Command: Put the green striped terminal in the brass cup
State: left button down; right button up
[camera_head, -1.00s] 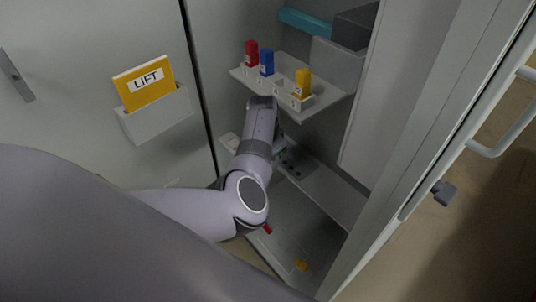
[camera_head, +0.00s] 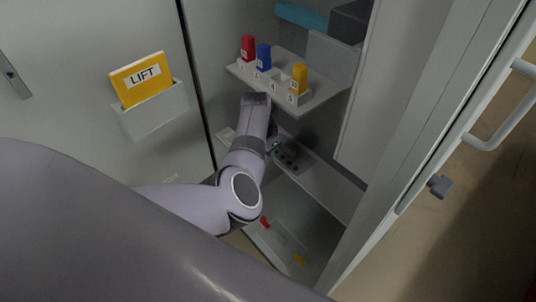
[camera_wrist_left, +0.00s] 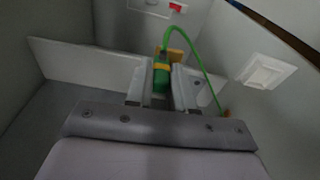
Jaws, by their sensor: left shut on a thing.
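The green terminal with a yellow stripe (camera_wrist_left: 161,76) is between the fingers of my left gripper (camera_wrist_left: 162,88), which is shut on it, in the left wrist view. A green wire rises from it, arches over to the right and runs down to a small brown-orange end on the right. A yellow-orange piece (camera_wrist_left: 179,41) shows just behind the terminal; I cannot tell what it is. In the head view my left gripper is mostly hidden behind its own wrist, near the lower shelf. I cannot make out the brass cup for certain. My right gripper is out of view.
An upper shelf (camera_head: 322,96) holds red (camera_head: 248,48), blue (camera_head: 263,57) and yellow (camera_head: 299,78) blocks above my left wrist. A lower shelf (camera_head: 325,182) has a dark-holed block (camera_head: 287,154). Cabinet walls and an open door edge (camera_head: 420,150) confine the arm.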

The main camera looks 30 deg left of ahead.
pick_arm(q)
jog(key=s+a+f+n+b, duration=0.4)
jog(key=a+f+n+b, duration=0.1)
jog(key=a+n+b, duration=0.1)
jog(key=s+a+f+n+y+b, duration=0.1)
jog(key=s+a+f+n+b, duration=0.4)
jog(key=a, duration=0.4)
jog(key=s+a+f+n+g+b, duration=0.1)
jog(key=s+a+f+n+b, duration=0.4)
jog(key=a+n+b, duration=0.2)
jog(key=shift+s+a+f+n+y+b, duration=0.1)
jog(key=shift+a+f+n+y+b, duration=0.35)
jog(key=shift+b, duration=0.65)
jog(key=shift+a+f+b, duration=0.1)
jog(key=shift+f+b, duration=0.3)
jog(key=shift+b, duration=0.35)
jog(key=shift+f+b, duration=0.2)
jog(key=shift+b, duration=0.1)
jog(key=shift+m, duration=0.25)
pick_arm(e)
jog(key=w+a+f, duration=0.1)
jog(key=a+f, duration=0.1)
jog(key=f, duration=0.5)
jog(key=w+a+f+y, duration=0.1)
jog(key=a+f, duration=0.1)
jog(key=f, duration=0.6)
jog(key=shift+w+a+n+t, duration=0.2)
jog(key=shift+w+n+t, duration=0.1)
pick_arm(q)
jog(key=shift+r, duration=0.1)
